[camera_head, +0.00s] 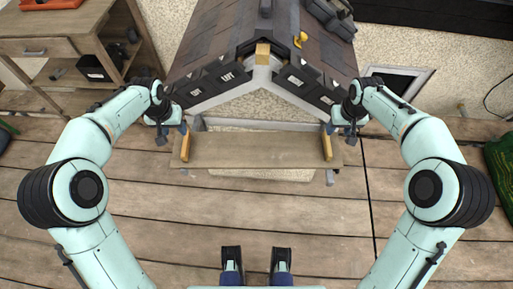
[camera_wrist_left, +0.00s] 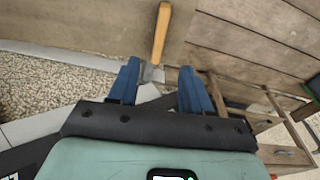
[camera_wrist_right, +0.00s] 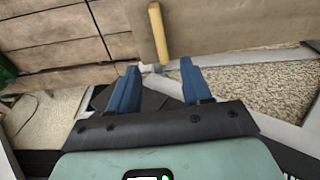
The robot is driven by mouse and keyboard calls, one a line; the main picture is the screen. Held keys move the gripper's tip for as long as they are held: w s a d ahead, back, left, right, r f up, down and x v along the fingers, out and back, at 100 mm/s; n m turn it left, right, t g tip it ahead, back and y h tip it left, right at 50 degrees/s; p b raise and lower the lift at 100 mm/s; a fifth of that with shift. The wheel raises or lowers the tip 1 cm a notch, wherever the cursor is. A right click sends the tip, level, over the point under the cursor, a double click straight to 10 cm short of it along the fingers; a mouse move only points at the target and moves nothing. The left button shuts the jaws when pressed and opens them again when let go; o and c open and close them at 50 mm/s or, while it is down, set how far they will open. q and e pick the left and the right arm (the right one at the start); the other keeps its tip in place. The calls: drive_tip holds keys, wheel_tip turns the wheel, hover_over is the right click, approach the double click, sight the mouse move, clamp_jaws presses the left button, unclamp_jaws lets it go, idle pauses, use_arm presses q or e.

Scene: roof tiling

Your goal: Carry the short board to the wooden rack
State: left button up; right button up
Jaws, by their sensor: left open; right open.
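A short wooden board (camera_head: 258,150) lies level across the front of the small roof, with a yellow wooden bar at its left end (camera_head: 185,147) and another at its right end (camera_head: 327,147). My left gripper (camera_head: 171,132) is open at the board's left end; in the left wrist view a bar and a small metal piece (camera_wrist_left: 151,73) show at its fingertips. My right gripper (camera_head: 343,132) is open at the right end, its fingertips near the other bar (camera_wrist_right: 158,35). Neither grips anything. A wooden shelf unit (camera_head: 68,47), possibly the rack, stands at upper left.
The small roof (camera_head: 262,45) with dark tiles stands behind the board, a yellow tool (camera_head: 300,39) on it. A black box (camera_head: 95,67) sits on the shelf unit. The plank floor (camera_head: 260,205) in front is mostly clear. A green object (camera_head: 500,165) is at the right edge.

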sight(185, 143)
use_arm(q)
drive_tip(key=f, duration=0.4)
drive_tip(key=w+f, duration=0.1)
drive_tip(key=f, duration=0.3)
drive_tip(key=w+f, duration=0.1)
drive_tip(key=f, duration=0.4)
drive_tip(key=shift+w+f, duration=0.1)
use_arm(e)
drive_tip(key=f, duration=0.4)
drive_tip(key=w+f, duration=0.1)
drive_tip(key=f, duration=0.4)
drive_tip(key=w+f, duration=0.1)
drive_tip(key=f, duration=0.3)
drive_tip(key=shift+w+f, duration=0.1)
drive_tip(key=shift+f, duration=0.05)
use_arm(q)
clamp_jaws()
use_arm(e)
clamp_jaws()
